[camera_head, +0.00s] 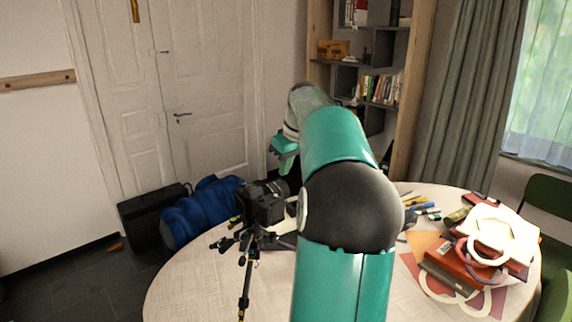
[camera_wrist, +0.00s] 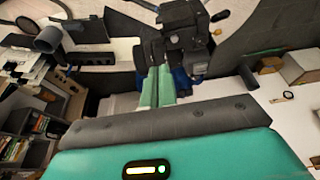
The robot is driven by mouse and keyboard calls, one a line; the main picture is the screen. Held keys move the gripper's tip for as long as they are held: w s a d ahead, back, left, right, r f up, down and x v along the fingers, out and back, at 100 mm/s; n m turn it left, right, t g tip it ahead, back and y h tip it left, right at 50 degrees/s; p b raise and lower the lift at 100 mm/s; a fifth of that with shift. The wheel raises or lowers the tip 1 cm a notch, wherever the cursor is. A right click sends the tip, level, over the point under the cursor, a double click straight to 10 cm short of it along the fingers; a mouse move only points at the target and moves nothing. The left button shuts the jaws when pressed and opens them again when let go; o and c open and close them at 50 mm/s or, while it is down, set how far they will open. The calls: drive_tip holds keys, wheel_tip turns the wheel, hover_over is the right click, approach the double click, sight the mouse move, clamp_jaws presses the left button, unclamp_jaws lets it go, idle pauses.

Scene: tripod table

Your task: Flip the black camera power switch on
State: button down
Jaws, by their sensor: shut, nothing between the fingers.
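The black camera (camera_head: 264,203) sits on a small black tripod (camera_head: 246,265) at the left part of the round table. In the wrist view, a black body that looks like the camera or its mount (camera_wrist: 183,28) is just beyond my fingertips. The power switch is too small to make out. My gripper (camera_wrist: 153,55) is shut and empty, its two fingers side by side and pointing at that black body. I cannot tell whether they touch it.
The round table (camera_head: 190,290) has a pile of books (camera_head: 455,275) with rings and a white shape on its right side. Pens and markers (camera_head: 418,208) lie near its back edge. A blue bag (camera_head: 205,210) and a black case (camera_head: 150,212) stand behind; a bookshelf (camera_head: 385,60) is farther back.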

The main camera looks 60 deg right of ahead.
sight(281, 193)
drive_tip(key=x, duration=0.6)
drive_tip(key=shift+f, duration=0.25)
drive_tip(key=shift+s+m+h, duration=0.1)
drive_tip(key=shift+m+h, duration=0.2)
drive_tip(key=shift+m, duration=0.6)
drive_tip(key=m, duration=0.2)
drive_tip(key=s+m+g+h, duration=0.1)
drive_tip(key=m, duration=0.1)
drive_tip(key=shift+s, duration=0.1)
idle(0.3)
drive_tip(key=shift+s, duration=0.15)
drive_tip(key=shift+s, duration=0.65)
